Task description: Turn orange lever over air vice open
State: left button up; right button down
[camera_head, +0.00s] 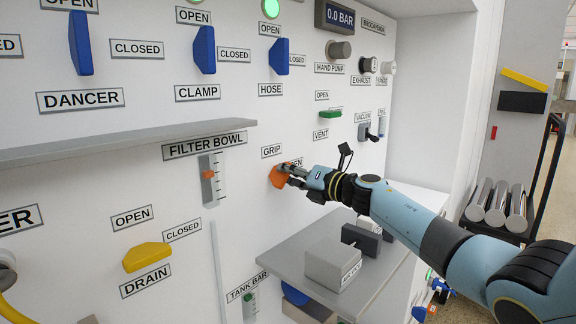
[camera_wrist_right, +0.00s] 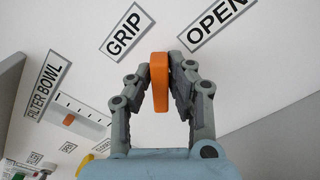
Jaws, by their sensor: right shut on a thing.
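The orange lever (camera_head: 277,177) is mounted on the white panel under the GRIP label (camera_head: 271,151). In the right wrist view the lever (camera_wrist_right: 160,82) stands between the two fingers, below and between the GRIP and OPEN labels. My right gripper (camera_head: 288,172) reaches in from the right and is shut on the lever; it also shows in the right wrist view (camera_wrist_right: 161,85). In the head view the gripper partly covers the OPEN label. The air vice (camera_head: 334,264) appears to be the grey block on the shelf below the lever, though I cannot read its label surely. My left gripper is not in view.
The panel carries blue levers (camera_head: 205,50), a yellow DRAIN lever (camera_head: 147,257) and a green VENT lever (camera_head: 330,114). A grey ledge (camera_head: 120,140) juts out at upper left. A grey shelf (camera_head: 290,250) sticks out below my right gripper.

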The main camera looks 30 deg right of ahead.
jog(key=m+p, duration=0.1)
jog(key=m, duration=0.1)
jog(key=m+p, duration=0.1)
jog(key=m, duration=0.2)
jog(key=shift+d+f+p, duration=0.1)
jog(key=shift+d+p, duration=0.1)
jog(key=shift+p, duration=0.2)
jog(key=shift+f+m+p, duration=0.2)
jog(key=shift+m+p, duration=0.2)
jog(key=shift+m, duration=0.7)
jog(key=shift+f+m+p, duration=0.15)
jog(key=shift+m+p, duration=0.25)
jog(key=shift+m, duration=0.7)
jog(key=c, duration=1.3)
grip_release()
jog(key=shift+o, duration=0.2)
